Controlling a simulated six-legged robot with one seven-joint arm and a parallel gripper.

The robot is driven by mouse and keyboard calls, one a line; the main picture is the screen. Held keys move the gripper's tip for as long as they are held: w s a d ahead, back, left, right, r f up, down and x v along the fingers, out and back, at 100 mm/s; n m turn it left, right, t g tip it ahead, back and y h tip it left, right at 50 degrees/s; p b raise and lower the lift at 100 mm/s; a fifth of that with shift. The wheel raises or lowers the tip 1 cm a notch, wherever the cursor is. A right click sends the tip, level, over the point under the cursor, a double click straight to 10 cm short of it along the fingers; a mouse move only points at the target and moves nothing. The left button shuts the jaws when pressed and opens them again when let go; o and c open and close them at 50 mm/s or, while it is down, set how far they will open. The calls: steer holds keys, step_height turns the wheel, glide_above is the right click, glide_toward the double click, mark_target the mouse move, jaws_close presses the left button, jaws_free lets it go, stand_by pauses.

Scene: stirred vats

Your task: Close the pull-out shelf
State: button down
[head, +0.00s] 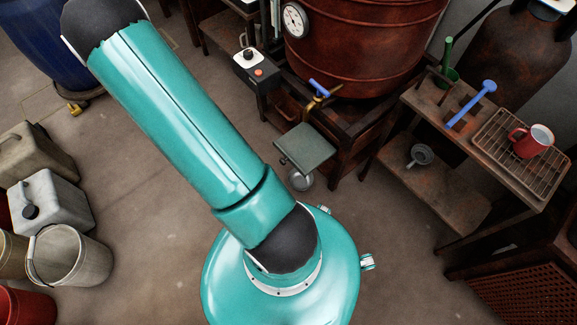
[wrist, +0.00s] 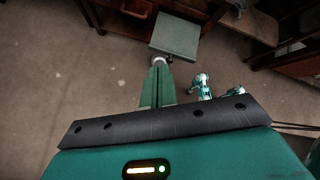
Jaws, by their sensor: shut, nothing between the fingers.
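The pull-out shelf is a flat grey-green plate (head: 305,147) sticking out from the dark stand under the rusty vat in the head view. It also shows in the wrist view at the top middle (wrist: 177,36). My gripper (wrist: 158,68) shows in the wrist view with its green fingers together and empty. Its tips point toward the shelf's front edge and appear apart from it; the exact gap is hard to judge. The gripper cannot be made out in the head view.
A small round metal vessel (head: 300,180) is below the shelf. A blue-handled tap (head: 318,88) is above it. A control box (head: 252,68) stands left, a side table (head: 440,190) right. Jerrycans (head: 55,205) and a bucket (head: 75,256) are at far left.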

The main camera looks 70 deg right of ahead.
mark_target(323, 144)
steer(key=s+d+f+n, duration=0.1)
steer(key=s+f+n, duration=0.55)
steer(key=f, duration=0.65)
steer(key=s+f+n, duration=0.5)
steer(key=s+f, duration=0.2)
steer(key=f, duration=0.6)
steer(key=shift+s+d+f, duration=0.9)
steer(key=shift+d+f, duration=0.15)
steer(key=shift+d, duration=0.65)
steer(key=shift+s+d+f, duration=0.85)
steer(key=shift+d+f, duration=0.2)
steer(key=shift+d, duration=0.6)
steer(key=shift+s+d+f, duration=0.9)
steer(key=shift+d+f, duration=0.15)
steer(key=shift+d, duration=0.65)
steer(key=s+d, duration=0.3)
steer(key=d, duration=0.2)
steer(key=s+d, duration=0.2)
steer(key=d, duration=0.4)
steer(key=s+d, duration=0.3)
steer(key=d, duration=0.3)
steer(key=shift+s, duration=0.35)
steer(key=shift+s+d+r, duration=0.1)
steer(key=shift+d, duration=0.1)
steer(key=shift+g, duration=0.3)
